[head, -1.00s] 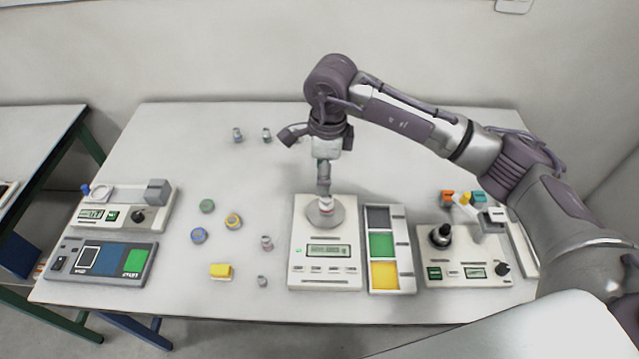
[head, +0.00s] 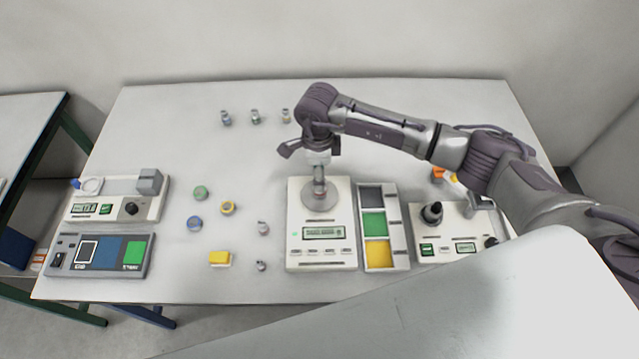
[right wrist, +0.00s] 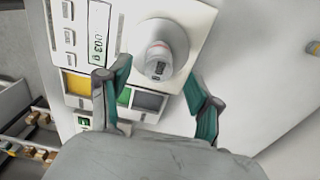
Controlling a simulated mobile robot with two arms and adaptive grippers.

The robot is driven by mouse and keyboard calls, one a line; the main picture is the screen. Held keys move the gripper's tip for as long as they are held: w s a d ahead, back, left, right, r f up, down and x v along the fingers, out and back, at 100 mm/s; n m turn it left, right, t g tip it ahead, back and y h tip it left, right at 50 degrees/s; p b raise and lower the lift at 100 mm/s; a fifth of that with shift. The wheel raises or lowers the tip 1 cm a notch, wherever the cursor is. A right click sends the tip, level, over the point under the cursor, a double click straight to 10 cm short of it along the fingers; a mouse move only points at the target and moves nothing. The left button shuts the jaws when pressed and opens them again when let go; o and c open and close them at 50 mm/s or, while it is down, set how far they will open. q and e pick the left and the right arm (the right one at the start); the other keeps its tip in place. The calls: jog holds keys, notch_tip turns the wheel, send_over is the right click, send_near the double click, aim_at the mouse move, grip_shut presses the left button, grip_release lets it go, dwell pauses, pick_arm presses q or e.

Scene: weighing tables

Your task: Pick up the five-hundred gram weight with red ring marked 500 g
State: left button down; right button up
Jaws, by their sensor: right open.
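A pale weight with a red ring (right wrist: 160,62) stands on the round pan (right wrist: 178,38) of the middle scale in the right wrist view. Its dark label is too small to read surely. My right gripper (right wrist: 157,70) is open, with one teal finger on each side of the weight and a gap to both. In the head view my right gripper (head: 319,188) points down over the pan (head: 313,206) and mostly hides the weight. My left gripper is not in view.
The middle scale (head: 296,246) has a colored tray (head: 398,240) close at its right. Several small weights stand left of it, and three more, one of them here (head: 255,117), at the back. A yellow block (head: 220,259) lies at front left. Other devices stand at both sides.

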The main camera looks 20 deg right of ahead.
jog(key=f, duration=0.1)
jog(key=f+p, duration=0.1)
jog(key=f, duration=0.1)
jog(key=shift+s+d, duration=0.15)
jog(key=shift+d, duration=0.05)
jog(key=shift+f, duration=0.2)
jog(key=c, duration=0.8)
grip_shut()
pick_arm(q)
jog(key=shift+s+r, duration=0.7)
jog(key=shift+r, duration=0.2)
pick_arm(e)
jog(key=shift+r, duration=0.1)
